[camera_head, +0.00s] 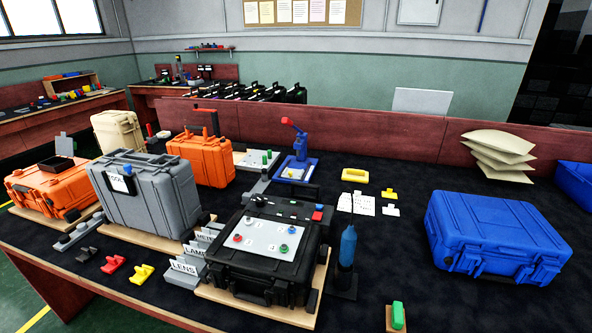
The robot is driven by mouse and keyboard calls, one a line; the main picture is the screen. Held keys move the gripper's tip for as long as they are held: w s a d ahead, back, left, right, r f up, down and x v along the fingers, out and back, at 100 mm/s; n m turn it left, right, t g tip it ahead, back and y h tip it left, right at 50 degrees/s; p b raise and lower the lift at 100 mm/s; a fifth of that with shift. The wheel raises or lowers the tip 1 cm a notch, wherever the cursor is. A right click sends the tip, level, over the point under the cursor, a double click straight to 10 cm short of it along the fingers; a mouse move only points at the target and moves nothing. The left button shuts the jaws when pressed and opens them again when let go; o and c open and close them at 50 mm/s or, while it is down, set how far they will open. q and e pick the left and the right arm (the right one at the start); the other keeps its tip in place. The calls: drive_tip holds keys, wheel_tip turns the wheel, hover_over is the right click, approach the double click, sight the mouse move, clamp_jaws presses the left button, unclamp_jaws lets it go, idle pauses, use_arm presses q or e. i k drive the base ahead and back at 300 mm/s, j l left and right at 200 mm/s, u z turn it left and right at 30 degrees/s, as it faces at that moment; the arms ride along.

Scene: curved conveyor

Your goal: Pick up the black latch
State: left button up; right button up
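The black latch (86,254) lies on the dark table top near the front left edge. It is small and hard to tell from the dark surface. A red latch (113,264) and a yellow latch (141,273) of similar shape lie to its right in a row. Neither of my grippers is in view, and nothing touches the black latch.
A grey case (145,195) on a wooden board stands behind the latches. An orange case (45,190) is at the left. A blue case (495,235) is far right.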

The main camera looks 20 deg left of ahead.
sight(88, 254)
drive_tip(key=u, duration=2.15)
